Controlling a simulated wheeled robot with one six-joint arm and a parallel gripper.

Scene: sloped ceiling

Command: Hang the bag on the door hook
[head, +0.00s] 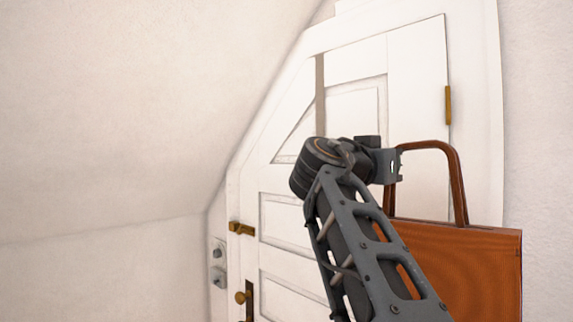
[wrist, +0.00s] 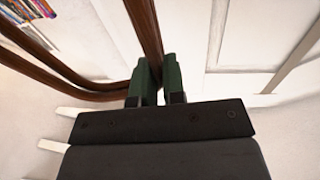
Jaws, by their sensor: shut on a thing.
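The orange-brown bag (head: 470,270) hangs upright at the right of the head view, partly behind my arm. Its brown handle (head: 455,170) arches above it. My gripper (head: 393,164) is at the left side of this handle, its fingers mostly hidden in the head view. In the wrist view, the green fingertips of my gripper (wrist: 158,78) are shut on a brown handle strap (wrist: 145,25). A grey vertical strip (head: 320,90), seemingly the door hook's strap, runs down the white door (head: 418,75) left of the bag. Its lower end is hidden behind my wrist.
The sloped ceiling (head: 120,100) comes down close to the door's slanted left edge. A brass latch (head: 242,229) and a knob (head: 240,297) stick out at the door's lower left. Books (wrist: 32,10) show at the wrist view's top left corner.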

